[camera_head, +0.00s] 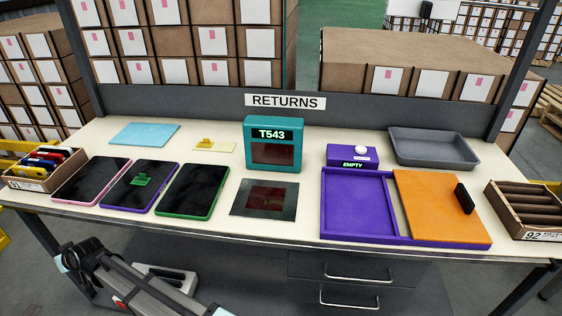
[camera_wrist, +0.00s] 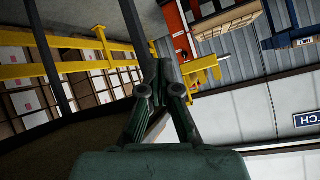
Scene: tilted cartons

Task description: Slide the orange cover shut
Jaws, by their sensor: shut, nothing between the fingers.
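The orange cover (camera_head: 434,208) lies over the right part of a purple tray (camera_head: 395,236) on the bench. A black upright handle (camera_head: 464,198) stands near the cover's right edge. The left part of the tray is uncovered, and its purple floor (camera_head: 355,203) looks empty. A purple block labelled EMPTY (camera_head: 352,156) with a white knob sits behind the tray. My gripper (camera_wrist: 168,68) shows in the wrist view, with its fingers together and empty, pointing away from the bench.
A grey tray (camera_head: 433,147) stands behind the cover. A carton of brown rolls (camera_head: 527,208) is close on the right. Three dark tablets, one green-framed (camera_head: 192,190), lie on the left. A teal T543 box (camera_head: 272,145) and a dark plate (camera_head: 264,198) are in the middle.

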